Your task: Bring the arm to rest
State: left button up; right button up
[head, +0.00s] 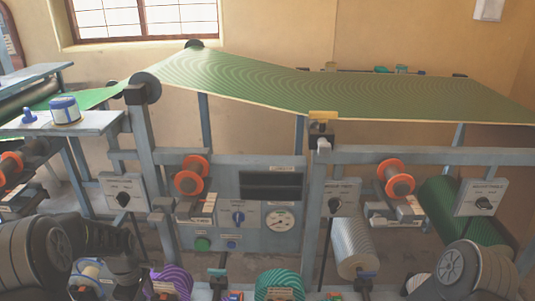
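My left arm shows at the bottom left as dark, rounded links, reaching inward to the dark link beside the lower frame. I cannot make out any gripper fingers on it. My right arm shows at the bottom right as dark links cut off by the lower edge. Its gripper is out of the picture. I see nothing held. The plate press line stands ahead, with a green striped sheet (260,82) running across its top and a grey control panel (258,212) in the middle.
A side table (95,124) at the left carries a white and blue tin (65,110). Orange-flanged spools (191,175) sit on the frame. A silver roll (352,245), a green roll (447,210), a purple spool (170,281) and a teal spool (279,284) are low down.

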pick_arm(q)
jog(key=w+d+f+m+t, duration=0.3)
jog(key=d+f+m, duration=0.2)
jog(key=d+m, duration=0.25)
jog(key=s+d+f+m+h, duration=0.1)
jog(key=s+d+f+m, duration=0.3)
jog(key=s+d, duration=0.25)
jog(key=s+d+f+m+h, duration=0.2)
jog(key=s+d+f+m, duration=0.25)
jog(key=d, duration=0.35)
jog(key=s+d+f+g+h+p, duration=0.1)
jog(key=s+d, duration=0.3)
jog(key=s, duration=0.2)
jog(key=s+d+g, duration=0.2)
jog(key=s+d, duration=0.2)
jog(key=s, duration=0.3)
notch_tip(320, 180, up, 11)
jog(key=p, duration=1.1)
jog(key=shift+w+r+t, duration=0.15)
jog(key=shift+w+t, duration=0.15)
jog(key=shift+w, duration=0.05)
pick_arm(e)
notch_tip(320, 180, up, 12)
jog(key=shift+w, duration=0.3)
pick_arm(q)
jog(key=shift+a, duration=0.1)
